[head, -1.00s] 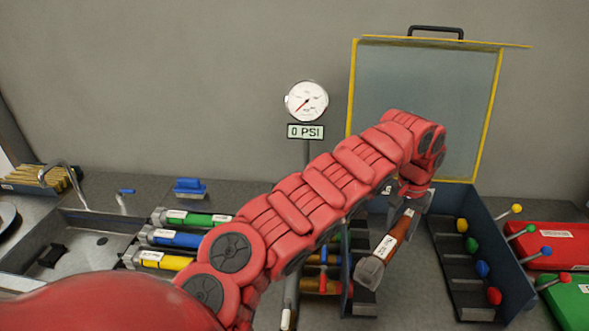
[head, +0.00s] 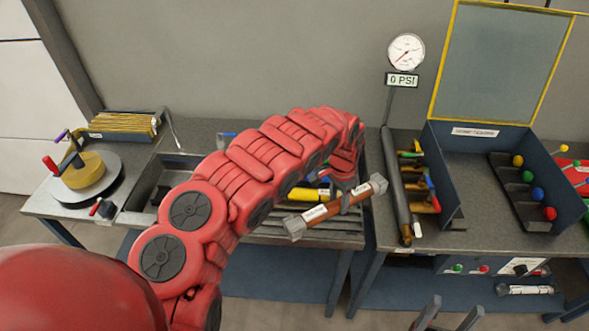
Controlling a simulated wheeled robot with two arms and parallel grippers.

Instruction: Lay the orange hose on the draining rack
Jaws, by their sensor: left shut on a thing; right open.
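The orange hose (head: 322,212), a brownish-orange cylinder with grey end fittings and a white label, hangs in my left gripper (head: 346,204). It is tilted, its right end higher. My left gripper is shut around it near the right part. The draining rack (head: 345,235), a slatted grey surface, lies under and behind the hose in this view. The hose looks to be above the slats; the gap is hard to judge. A yellow hose (head: 304,194) lies on the rack, partly covered by my arm. My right gripper (head: 448,318) is open and empty at the bottom edge, over the floor.
My red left arm hides much of the rack and sink. A pressure gauge (head: 406,51) reading 0 PSI stands behind. Right of the rack are a dark upright tube (head: 396,185), a holder of coloured fittings and an open blue case (head: 475,165). A turntable (head: 88,188) stands left.

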